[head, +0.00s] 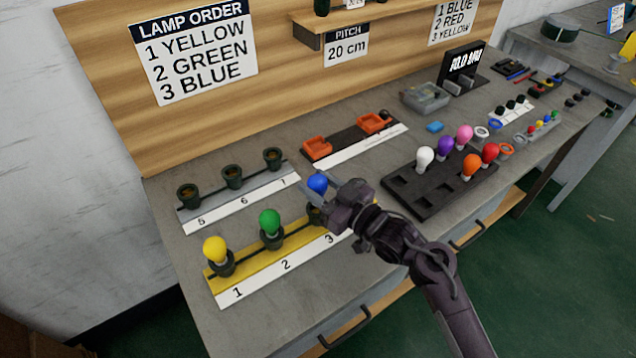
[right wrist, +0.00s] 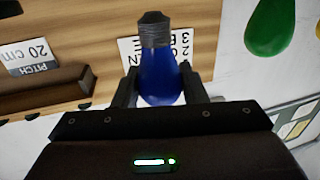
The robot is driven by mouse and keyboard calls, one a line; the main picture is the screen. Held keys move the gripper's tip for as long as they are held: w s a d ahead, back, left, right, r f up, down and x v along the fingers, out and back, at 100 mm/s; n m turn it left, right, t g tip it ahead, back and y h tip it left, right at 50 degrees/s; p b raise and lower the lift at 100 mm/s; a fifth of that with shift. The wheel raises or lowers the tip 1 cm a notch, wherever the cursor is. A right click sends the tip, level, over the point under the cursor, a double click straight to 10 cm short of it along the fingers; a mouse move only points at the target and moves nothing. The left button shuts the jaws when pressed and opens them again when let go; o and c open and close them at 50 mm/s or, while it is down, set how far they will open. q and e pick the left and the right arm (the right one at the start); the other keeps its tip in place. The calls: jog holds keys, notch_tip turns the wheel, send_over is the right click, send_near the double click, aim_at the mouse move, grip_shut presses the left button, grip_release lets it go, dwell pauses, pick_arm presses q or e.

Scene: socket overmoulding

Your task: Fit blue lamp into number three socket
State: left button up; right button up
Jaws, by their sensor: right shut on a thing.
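The blue lamp (head: 317,183) is held in my right gripper (head: 322,192), whose fingers close on its bulb. In the right wrist view, the blue lamp (right wrist: 160,75) sits between the fingers (right wrist: 160,90) with its grey screw base bare and clear of any socket. In the head view, the number three socket (head: 315,214) is just below the lamp, partly hidden by my gripper. The gap between them is hard to judge. A yellow lamp (head: 214,248) stands in socket 1 and a green lamp (head: 269,222) in socket 2. My left gripper is not in view.
The yellow strip (head: 250,262) carries sockets 1 to 3. Behind it, a grey strip (head: 210,212) has three empty sockets. A black lamp tray (head: 425,205) with several lamps is at right. The lamp order sign (head: 195,50) reads yellow, green, blue.

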dwell(0.6)
jog(key=shift+f+b, duration=0.6)
jog(key=shift+f, duration=0.65)
jog(key=o, duration=1)
jog(key=shift+o, duration=0.2)
jog(key=v, duration=0.8)
jog(key=shift+b, duration=0.35)
jog(key=shift+a, duration=0.1)
